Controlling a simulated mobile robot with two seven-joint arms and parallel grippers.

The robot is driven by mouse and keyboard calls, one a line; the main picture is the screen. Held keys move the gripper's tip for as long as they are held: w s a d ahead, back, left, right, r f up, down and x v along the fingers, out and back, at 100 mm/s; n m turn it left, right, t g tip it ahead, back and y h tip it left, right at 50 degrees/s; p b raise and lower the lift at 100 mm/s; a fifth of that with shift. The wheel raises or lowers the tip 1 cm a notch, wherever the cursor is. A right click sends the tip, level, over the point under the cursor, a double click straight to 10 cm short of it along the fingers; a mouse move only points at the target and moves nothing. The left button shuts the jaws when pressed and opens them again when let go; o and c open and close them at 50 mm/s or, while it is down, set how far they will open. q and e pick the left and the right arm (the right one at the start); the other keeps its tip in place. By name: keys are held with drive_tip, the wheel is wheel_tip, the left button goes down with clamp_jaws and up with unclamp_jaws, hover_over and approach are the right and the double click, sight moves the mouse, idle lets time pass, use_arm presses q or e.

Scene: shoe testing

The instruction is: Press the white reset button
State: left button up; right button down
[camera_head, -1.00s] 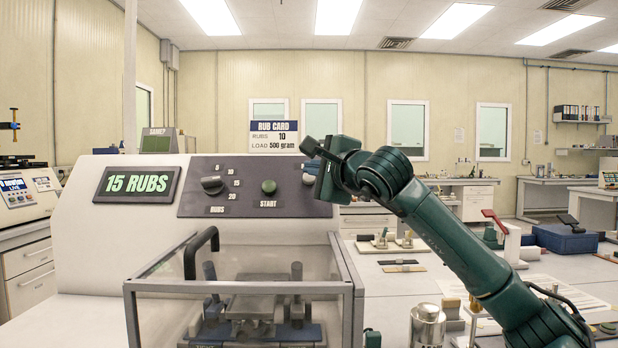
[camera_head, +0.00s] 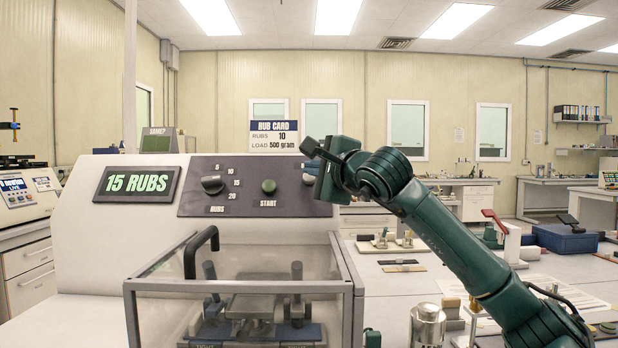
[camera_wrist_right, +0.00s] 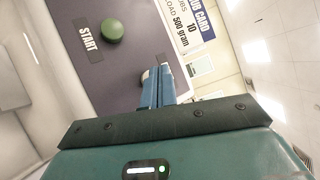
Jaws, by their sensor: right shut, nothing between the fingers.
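The white reset button (camera_head: 308,179) is a small pale round knob at the right end of the dark control panel, partly covered by my right arm's hand. In the right wrist view the button (camera_wrist_right: 146,76) shows as a pale edge beside and behind the fingertips. My right gripper (camera_wrist_right: 159,73) is shut and empty, its blue-grey fingers pointing at the panel close to the button. I cannot tell whether they touch it. In the head view the hand hides most of the fingers. My left gripper is not in view.
The panel also carries a green START button (camera_head: 269,187) and a black RUBS knob (camera_head: 212,185). A display (camera_head: 137,184) reads 15 RUBS. A card (camera_head: 273,136) above says rubs 10, load 500 gram. A clear-walled guard with a black handle (camera_head: 190,262) stands below the panel.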

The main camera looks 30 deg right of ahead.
drive_tip(key=shift+w+d+f, duration=0.15)
drive_tip(key=shift+w+f, duration=0.05)
drive_tip(key=shift+w+d+f, duration=0.2)
drive_tip(key=shift+w+f, duration=0.05)
drive_tip(key=shift+w, duration=0.05)
idle(0.8)
idle(0.4)
drive_tip(key=shift+s+a+r, duration=0.35)
drive_tip(key=shift+s+r, duration=0.15)
drive_tip(key=shift+s, duration=0.1)
drive_tip(key=shift+s+a+r+p, duration=0.2)
drive_tip(key=shift+s+a+r, duration=0.35)
drive_tip(key=shift+s+r, duration=0.3)
drive_tip(key=shift+s+a+r+p, duration=0.15)
drive_tip(key=shift+s+a+r, duration=0.35)
drive_tip(key=shift+s+r, duration=0.3)
drive_tip(key=shift+f, duration=0.15)
